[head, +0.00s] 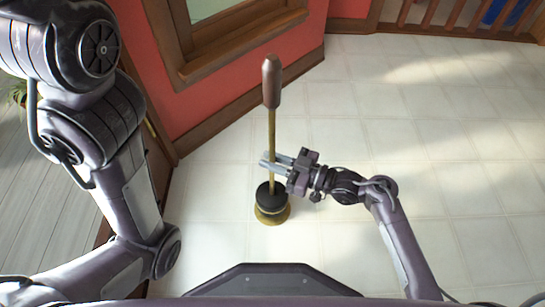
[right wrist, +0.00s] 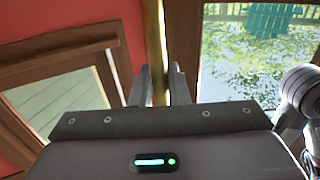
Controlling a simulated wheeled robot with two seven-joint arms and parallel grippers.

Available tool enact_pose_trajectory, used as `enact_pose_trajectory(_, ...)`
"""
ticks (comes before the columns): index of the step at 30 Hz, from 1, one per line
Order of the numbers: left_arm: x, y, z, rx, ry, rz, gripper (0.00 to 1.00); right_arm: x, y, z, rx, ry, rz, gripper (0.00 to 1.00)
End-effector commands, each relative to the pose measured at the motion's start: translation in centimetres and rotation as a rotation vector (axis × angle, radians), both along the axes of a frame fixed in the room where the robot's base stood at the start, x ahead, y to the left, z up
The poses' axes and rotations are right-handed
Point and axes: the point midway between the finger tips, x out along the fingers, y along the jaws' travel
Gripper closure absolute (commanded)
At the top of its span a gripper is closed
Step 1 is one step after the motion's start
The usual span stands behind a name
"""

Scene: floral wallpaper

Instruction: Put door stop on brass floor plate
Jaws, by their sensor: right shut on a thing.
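The door stop is a tall brass rod with a brown handle (head: 271,82) on top and a black base (head: 271,192) at the bottom. It stands close to upright. Below the black base shows a round brass piece, which looks like the brass floor plate (head: 273,217); I cannot tell whether the two touch. My right gripper (head: 268,163) is shut on the rod just above the base. In the right wrist view the rod (right wrist: 154,45) runs up between the two fingers (right wrist: 160,85). My left arm is at the left, with its gripper out of view.
A red wall with brown trim and a framed window (head: 225,35) stands behind the door stop. The pale tiled floor (head: 440,130) is clear to the right. A wooden railing (head: 450,15) runs along the back right. Grey planks (head: 30,210) lie at the left.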

Motion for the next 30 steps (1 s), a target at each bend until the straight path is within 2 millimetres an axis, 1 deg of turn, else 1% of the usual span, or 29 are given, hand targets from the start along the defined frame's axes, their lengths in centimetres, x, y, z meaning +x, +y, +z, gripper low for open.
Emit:
enact_pose_trajectory(1,-0.1,0.1,0.0,-0.002,-0.002,0.0,0.64,0.2,0.1,0.4,0.009,-0.012,0.0,1.0)
enact_pose_trajectory(4,-0.2,0.2,-0.1,-0.005,-0.004,0.002,0.64,0.2,0.1,0.0,0.009,-0.011,0.0,1.0)
enact_pose_trajectory(7,-0.6,0.4,-0.4,-0.012,-0.012,0.006,0.64,0.2,0.1,-1.1,0.009,-0.011,0.0,1.0)
enact_pose_trajectory(10,-0.4,0.4,-1.4,-0.012,-0.008,0.006,0.64,0.2,0.1,-2.5,0.009,-0.01,-0.001,1.0)
enact_pose_trajectory(13,-0.4,0.4,-2.0,-0.012,-0.007,0.005,0.64,0.2,0.1,-3.3,0.009,-0.011,0.0,1.0)
enact_pose_trajectory(21,-0.4,0.4,-1.9,-0.011,-0.007,0.005,0.64,0.2,0.1,-3.3,0.009,-0.012,0.0,1.0)
enact_pose_trajectory(26,-0.4,0.4,-2.1,-0.011,-0.008,0.005,0.64,0.2,0.1,-3.7,0.008,-0.012,0.0,1.0)
enact_pose_trajectory(27,-0.4,0.4,-2.1,-0.011,-0.008,0.005,0.64,0.0,0.0,-4.1,0.0,-0.001,0.0,0.8)
enact_pose_trajectory(30,-0.4,0.4,-2.1,-0.011,-0.009,0.003,0.64,0.0,0.0,-4.1,0.0,0.0,0.0,0.67)
